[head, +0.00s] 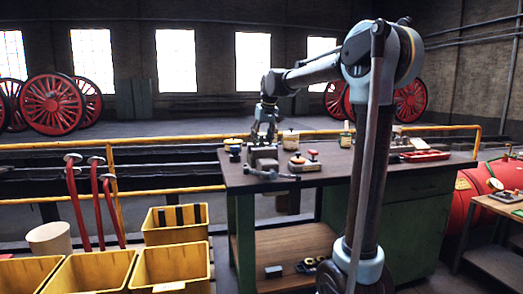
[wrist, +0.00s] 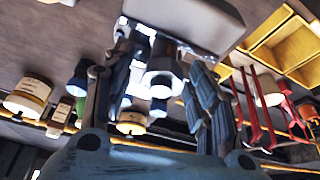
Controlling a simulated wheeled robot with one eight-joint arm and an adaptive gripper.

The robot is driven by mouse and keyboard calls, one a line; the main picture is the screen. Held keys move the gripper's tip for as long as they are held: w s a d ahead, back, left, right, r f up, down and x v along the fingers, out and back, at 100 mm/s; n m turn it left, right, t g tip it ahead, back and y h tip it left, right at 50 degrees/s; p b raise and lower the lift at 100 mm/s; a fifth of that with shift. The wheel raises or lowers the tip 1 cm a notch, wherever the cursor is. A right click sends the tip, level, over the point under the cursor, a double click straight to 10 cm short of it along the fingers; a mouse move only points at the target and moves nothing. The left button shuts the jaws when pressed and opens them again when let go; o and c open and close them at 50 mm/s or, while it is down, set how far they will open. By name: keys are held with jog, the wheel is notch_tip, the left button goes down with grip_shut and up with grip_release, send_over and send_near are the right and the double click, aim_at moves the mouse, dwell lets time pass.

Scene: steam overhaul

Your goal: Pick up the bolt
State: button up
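My gripper (head: 264,132) points down over a grey vise-like block (head: 263,158) at the left part of the dark workbench top (head: 330,185). In the wrist view my gripper (wrist: 165,105) has its two fingers spread well apart. A short pale metal piece with a round, wider part (wrist: 162,78) shows between them, close to the grey block (wrist: 195,20). It may be the bolt, but I cannot tell for sure. I see no contact between the fingers and this piece. In the head view the bolt cannot be made out, as the gripper and block crowd that spot.
A bar (head: 272,175) lies along the block's front. A red tray (head: 425,156) is farther right. Yellow bins (head: 175,225) and red levers (head: 76,205) stand left.

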grip_shut()
